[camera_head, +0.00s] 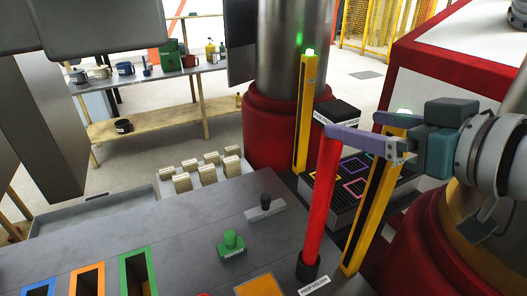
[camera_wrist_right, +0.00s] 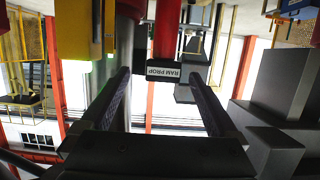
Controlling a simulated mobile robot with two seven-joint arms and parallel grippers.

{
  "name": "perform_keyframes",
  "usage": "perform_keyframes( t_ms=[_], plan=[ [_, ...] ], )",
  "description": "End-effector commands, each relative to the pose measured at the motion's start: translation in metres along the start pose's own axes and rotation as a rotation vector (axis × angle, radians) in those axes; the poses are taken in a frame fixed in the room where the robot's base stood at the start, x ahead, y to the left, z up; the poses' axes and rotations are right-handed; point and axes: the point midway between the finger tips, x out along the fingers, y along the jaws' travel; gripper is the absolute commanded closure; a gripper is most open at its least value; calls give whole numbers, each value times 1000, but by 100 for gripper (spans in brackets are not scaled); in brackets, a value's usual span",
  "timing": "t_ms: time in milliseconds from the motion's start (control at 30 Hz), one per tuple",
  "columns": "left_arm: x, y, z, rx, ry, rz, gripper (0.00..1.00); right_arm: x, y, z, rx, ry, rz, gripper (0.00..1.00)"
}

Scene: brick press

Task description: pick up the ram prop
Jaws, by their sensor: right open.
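The ram prop is a red rod (camera_head: 321,185) with a black cap, standing nearly upright with its foot in a dark holder labelled "PROP HOLDER" (camera_head: 314,286). In the right wrist view its "RAM PROP" label (camera_wrist_right: 163,72) shows between the two fingers, near the tip level. My right gripper (camera_head: 352,124) is open at the rod's top, just below the cap. The near finger crosses in front of the rod in the head view. I cannot tell whether either finger touches it. My left gripper is not in view.
Two yellow posts (camera_head: 303,120) with green lights stand close by, one beside my right gripper. A dark tray (camera_head: 345,213) with coloured outlines lies behind the rod. A green knob (camera_head: 231,242) and coloured slots (camera_head: 137,272) are on the grey bench. Pale bricks (camera_head: 207,174) lie behind.

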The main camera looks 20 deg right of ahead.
Motion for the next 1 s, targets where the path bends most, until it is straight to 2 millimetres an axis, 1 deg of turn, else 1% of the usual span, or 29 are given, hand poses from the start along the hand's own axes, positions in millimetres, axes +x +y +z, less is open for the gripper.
perform_keyframes(
  t_ms=[167,367,500,633,833,867,1000],
  plan=[
    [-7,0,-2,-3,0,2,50,10,-1,-3,2,0,0,5],
    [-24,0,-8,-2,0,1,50,34,-4,-8,2,0,-1,5],
    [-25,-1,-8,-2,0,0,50,50,-4,-5,0,0,-1,5],
    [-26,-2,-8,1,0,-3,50,56,-4,-4,-1,0,0,5],
    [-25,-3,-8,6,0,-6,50,56,-4,-3,-1,0,0,5],
    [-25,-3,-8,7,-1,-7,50,56,-4,-3,-1,0,0,6],
    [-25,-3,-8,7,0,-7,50,56,-4,-3,-1,-1,0,22]
  ],
)
